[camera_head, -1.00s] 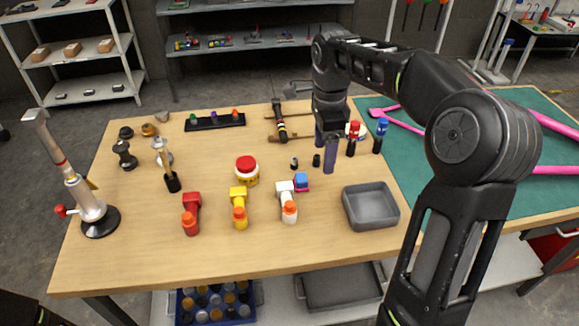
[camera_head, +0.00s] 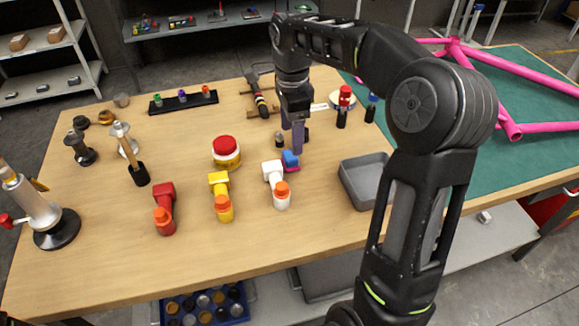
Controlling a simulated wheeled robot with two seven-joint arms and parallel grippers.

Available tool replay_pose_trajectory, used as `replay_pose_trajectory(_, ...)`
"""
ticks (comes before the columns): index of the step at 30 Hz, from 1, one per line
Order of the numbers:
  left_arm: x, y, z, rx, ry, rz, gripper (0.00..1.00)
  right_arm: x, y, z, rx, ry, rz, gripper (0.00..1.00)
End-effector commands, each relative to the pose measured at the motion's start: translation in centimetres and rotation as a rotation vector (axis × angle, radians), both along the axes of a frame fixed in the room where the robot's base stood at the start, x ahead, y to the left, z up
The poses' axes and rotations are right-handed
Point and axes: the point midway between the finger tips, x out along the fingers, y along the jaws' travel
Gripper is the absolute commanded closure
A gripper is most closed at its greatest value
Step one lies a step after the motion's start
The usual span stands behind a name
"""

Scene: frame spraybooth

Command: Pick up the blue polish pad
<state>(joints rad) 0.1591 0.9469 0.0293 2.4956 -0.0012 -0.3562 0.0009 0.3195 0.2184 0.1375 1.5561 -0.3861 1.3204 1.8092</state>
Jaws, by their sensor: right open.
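The blue polish pad (camera_head: 290,159) is a small blue block with a pink layer at its lower edge. It lies on the wooden table just right of the white spray bottle (camera_head: 275,177). My right gripper (camera_head: 298,143) points down close behind the pad, slightly to its right, with its purple-grey fingers near it. The gripper is open and does not hold the pad. Whether a finger touches the pad I cannot tell. My left gripper is out of view.
A grey tray (camera_head: 348,181) stands right of the pad. Yellow (camera_head: 221,190) and red (camera_head: 164,205) bottles stand to the left, with a red-lidded jar (camera_head: 226,153) behind. A red-capped bottle (camera_head: 344,105) stands behind right. The front table strip is clear.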

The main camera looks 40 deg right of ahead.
Motion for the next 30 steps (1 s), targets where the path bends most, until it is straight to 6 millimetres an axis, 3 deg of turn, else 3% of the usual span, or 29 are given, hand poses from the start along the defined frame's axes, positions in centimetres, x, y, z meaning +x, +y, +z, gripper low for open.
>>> replay_pose_trajectory(8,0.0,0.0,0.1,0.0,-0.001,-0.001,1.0,0.0,0.0,0.1,0.0,0.0,0.0,0.29)
replay_pose_trajectory(17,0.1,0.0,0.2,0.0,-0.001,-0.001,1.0,0.0,0.0,-2.3,0.0,0.0,0.0,0.29)
replay_pose_trajectory(30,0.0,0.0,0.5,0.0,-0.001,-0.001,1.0,-0.1,0.1,-3.5,0.0,0.003,0.0,0.29)
